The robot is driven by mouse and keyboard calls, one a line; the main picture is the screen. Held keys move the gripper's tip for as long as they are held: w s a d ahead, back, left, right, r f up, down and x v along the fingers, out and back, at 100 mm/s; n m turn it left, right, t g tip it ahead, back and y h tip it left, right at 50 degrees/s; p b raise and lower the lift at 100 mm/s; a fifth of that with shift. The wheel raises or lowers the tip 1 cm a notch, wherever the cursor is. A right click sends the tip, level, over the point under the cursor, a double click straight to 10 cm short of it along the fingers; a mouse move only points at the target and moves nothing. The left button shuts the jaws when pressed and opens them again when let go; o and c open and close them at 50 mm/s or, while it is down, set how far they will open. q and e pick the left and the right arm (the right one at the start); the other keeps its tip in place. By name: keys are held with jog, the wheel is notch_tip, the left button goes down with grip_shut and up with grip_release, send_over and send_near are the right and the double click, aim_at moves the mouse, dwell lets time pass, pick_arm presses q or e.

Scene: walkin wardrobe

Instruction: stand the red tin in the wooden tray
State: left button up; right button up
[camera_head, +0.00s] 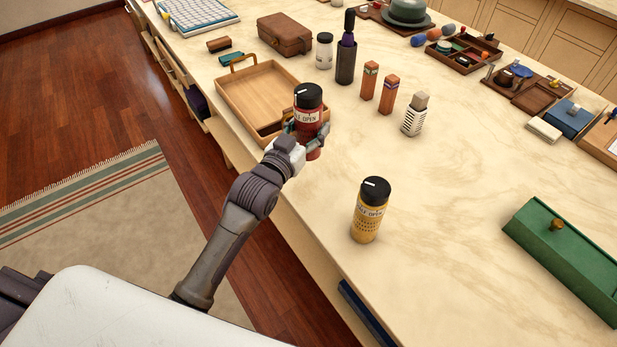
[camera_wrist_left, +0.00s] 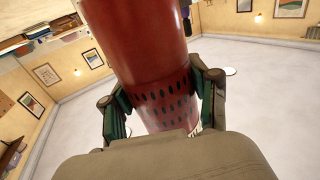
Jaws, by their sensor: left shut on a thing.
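The red tin (camera_head: 311,117) has a black lid and a pale label reading "OPEN". My left gripper (camera_head: 303,135) is shut on it, and the tin is upright. In the left wrist view the red tin (camera_wrist_left: 155,60) fills the middle, between the fingers of my left gripper (camera_wrist_left: 158,100). The wooden tray (camera_head: 236,97) lies on the counter just behind and left of the tin, with a handle at its far end. The tin covers part of the tray's near right corner. I cannot tell exactly how high the tin is above the counter. My right gripper is not in view.
A yellow tin (camera_head: 368,212) with a black lid stands nearer on the counter. A green box (camera_head: 565,257) lies at the right. A brown case (camera_head: 285,34), a white jar (camera_head: 324,50), a dark holder (camera_head: 346,60) and two orange blocks (camera_head: 378,87) stand behind. The middle right counter is clear.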

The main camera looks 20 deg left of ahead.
pick_arm(q)
jog(key=shift+r, duration=0.1)
notch_tip(320, 180, down, 5)
notch_tip(320, 180, down, 5)
jog(key=shift+r, duration=0.2)
dwell(0.4)
jog(key=shift+f, duration=0.2)
jog(key=o, duration=1.3)
jog(key=shift+o, duration=0.2)
